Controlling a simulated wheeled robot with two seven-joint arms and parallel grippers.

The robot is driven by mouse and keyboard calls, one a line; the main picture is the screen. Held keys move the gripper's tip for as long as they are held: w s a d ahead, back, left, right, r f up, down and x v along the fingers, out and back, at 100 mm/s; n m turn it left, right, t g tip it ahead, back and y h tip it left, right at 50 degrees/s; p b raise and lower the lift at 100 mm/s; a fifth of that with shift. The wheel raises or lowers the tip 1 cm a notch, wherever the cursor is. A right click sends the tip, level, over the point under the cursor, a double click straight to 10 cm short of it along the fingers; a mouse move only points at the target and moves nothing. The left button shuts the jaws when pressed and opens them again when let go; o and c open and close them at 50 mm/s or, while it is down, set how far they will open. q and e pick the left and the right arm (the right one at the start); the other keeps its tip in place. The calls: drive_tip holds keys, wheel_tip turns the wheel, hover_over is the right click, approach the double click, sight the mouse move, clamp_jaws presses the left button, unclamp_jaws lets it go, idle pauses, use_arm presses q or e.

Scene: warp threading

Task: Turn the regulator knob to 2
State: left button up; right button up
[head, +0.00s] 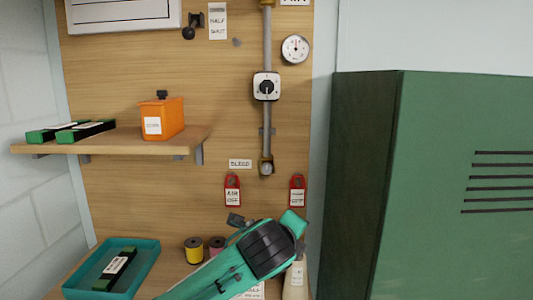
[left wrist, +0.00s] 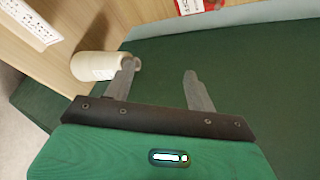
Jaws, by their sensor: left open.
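The regulator knob (head: 266,87) is a black dial on a white square plate, mounted on a grey vertical pipe on the wooden panel. Its markings are too small to read, so I cannot tell which number it points to. A round white gauge (head: 295,49) hangs to its upper right. My left arm reaches up from the bottom of the head view and ends well below the knob; its fingertips are not clear there. In the left wrist view my left gripper (left wrist: 160,78) is open, with nothing between its fingers. My right gripper is not in view.
A cream cone (left wrist: 95,66) is beside one left finger; I cannot tell if they touch. A green cabinet (head: 455,130) stands at the right. A shelf (head: 120,145) holds an orange box (head: 162,118). A teal tray (head: 146,270) and two spools sit below. Red tags (head: 297,190) hang under the pipe.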

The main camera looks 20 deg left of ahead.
use_arm(q)
wheel_tip(320, 180, up, 17)
drive_tip(key=w+a+m+t+y, duration=0.2)
drive_tip(key=m+t, duration=0.1)
drive_tip(key=m, duration=0.1)
drive_tip(key=m+t+y, duration=0.2)
drive_tip(key=m+y, duration=0.1)
approach(267, 87)
drive_tip(key=p+x, duration=0.7)
drive_tip(key=shift+w+r, duration=0.1)
drive_tip(key=shift+r, duration=0.1)
drive_tip(key=shift+p+x, duration=0.35)
drive_tip(key=shift+x, duration=0.45)
drive_tip(key=shift+f, duration=0.2)
drive_tip(key=c, duration=1)
